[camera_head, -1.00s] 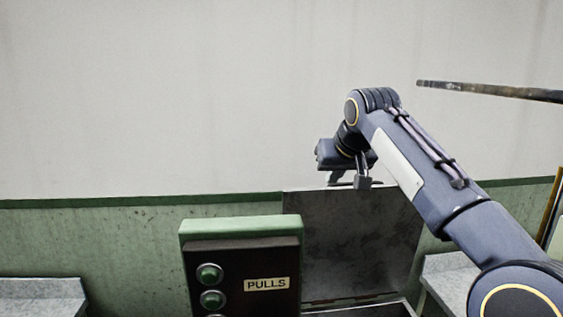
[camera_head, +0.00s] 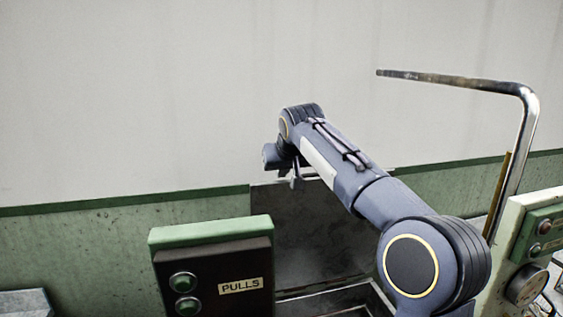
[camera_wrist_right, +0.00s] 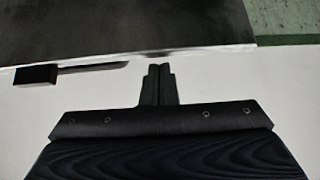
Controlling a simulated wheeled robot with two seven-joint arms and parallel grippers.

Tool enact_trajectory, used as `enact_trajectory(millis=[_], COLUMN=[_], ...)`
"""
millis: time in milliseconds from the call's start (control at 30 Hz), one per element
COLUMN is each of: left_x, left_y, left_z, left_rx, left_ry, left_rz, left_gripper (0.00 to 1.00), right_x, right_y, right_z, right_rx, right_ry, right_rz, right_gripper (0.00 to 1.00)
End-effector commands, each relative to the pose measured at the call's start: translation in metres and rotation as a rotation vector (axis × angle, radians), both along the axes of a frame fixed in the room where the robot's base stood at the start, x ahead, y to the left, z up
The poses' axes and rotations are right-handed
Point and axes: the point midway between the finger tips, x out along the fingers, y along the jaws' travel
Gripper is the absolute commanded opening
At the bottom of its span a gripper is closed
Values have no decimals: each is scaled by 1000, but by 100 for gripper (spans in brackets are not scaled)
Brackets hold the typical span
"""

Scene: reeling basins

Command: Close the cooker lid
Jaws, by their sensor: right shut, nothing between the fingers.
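The cooker lid (camera_head: 315,240) is a dark grey metal panel standing upright and open behind the control box. Part of it is hidden by my right arm and the box. The cooker's rim (camera_head: 330,300) shows below it at the bottom edge. My right gripper (camera_head: 293,182) is at the lid's top edge, left of its middle; I cannot tell whether it touches. In the right wrist view the shut, empty fingertips (camera_wrist_right: 159,68) point at the pale lower edge of the dark lid panel (camera_wrist_right: 130,25). My left gripper is out of view.
A green-topped control box labelled PULLS (camera_head: 212,265) stands in front, left of the lid. A bent metal pipe (camera_head: 522,130) rises on the right beside another control panel (camera_head: 540,230). A grey slab (camera_head: 22,303) is at lower left. The plain wall is behind.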

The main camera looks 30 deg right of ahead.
Motion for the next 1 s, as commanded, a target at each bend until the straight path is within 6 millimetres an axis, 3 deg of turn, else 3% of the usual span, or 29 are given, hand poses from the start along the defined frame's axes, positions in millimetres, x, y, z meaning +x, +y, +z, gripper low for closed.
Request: enact_trajectory(millis=[200,667,867,1000], left_x=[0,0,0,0], left_y=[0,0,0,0], left_z=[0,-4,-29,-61], left_rx=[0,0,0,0], left_ry=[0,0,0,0], left_rz=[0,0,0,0], left_gripper=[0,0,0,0], right_x=[-14,-17,-28,-45], right_y=[5,6,10,15], right_z=[-1,-3,-10,-18], right_rx=[0,-1,-12,-28], right_ry=[1,-5,-42,-97], right_rz=[1,1,3,3], right_gripper=[0,0,0,0])
